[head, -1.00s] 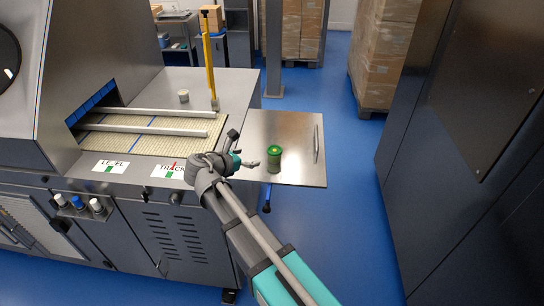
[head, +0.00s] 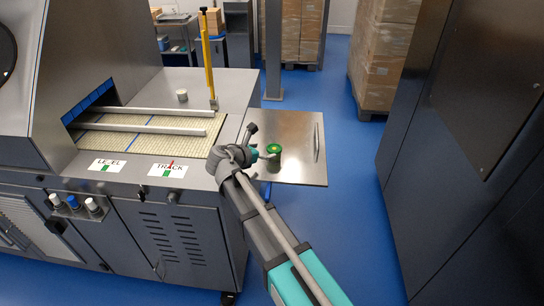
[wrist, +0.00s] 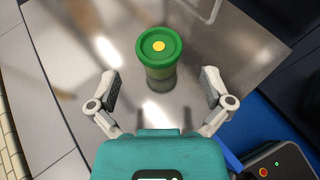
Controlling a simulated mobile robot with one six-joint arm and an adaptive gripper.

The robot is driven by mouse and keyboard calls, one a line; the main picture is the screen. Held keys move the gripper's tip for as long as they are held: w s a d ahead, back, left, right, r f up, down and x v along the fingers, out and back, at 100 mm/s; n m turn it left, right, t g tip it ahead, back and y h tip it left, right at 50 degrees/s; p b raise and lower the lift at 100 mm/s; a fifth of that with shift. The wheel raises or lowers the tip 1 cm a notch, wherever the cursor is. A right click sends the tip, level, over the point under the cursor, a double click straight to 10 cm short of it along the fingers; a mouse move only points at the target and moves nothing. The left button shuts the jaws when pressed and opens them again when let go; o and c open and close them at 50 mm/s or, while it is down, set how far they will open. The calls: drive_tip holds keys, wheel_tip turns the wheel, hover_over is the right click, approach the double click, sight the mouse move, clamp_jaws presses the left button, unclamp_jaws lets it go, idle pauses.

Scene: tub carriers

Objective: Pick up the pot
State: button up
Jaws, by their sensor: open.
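The pot (head: 274,156) is a small greenish cylinder with a green lid, upright on the metal side shelf (head: 300,130). In the wrist view the pot (wrist: 159,55) shows a yellow dot in the middle of its lid. My gripper (wrist: 160,88) is open, with one finger to each side and the pot ahead, roughly centred between and beyond the fingertips. In the head view my gripper (head: 262,156) is just left of the pot, and its fingers are partly hidden. I see no finger clearly touching the pot.
The machine with a woven conveyor belt (head: 150,143) and metal rails stands to the left. A small grey cylinder (head: 182,95) and a yellow post (head: 207,65) are on its top. The shelf has a raised handle (head: 316,142) at right. A dark cabinet (head: 470,150) stands further right, across blue floor.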

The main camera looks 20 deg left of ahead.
sight(275, 147)
drive_tip(key=shift+w+d+f, duration=0.1)
drive_tip(key=shift+w+d, duration=0.05)
drive_tip(key=shift+w, duration=0.2)
drive_tip(key=shift+b+x, duration=1)
drive_tip(key=shift+x, duration=1.05)
drive_tip(key=shift+w+d+f, duration=0.15)
drive_tip(key=shift+w+f, duration=0.15)
drive_tip(key=shift+w, duration=0.15)
drive_tip(key=c, duration=1)
drive_tip(key=shift+r, duration=0.2)
drive_tip(key=shift+c, duration=0.2)
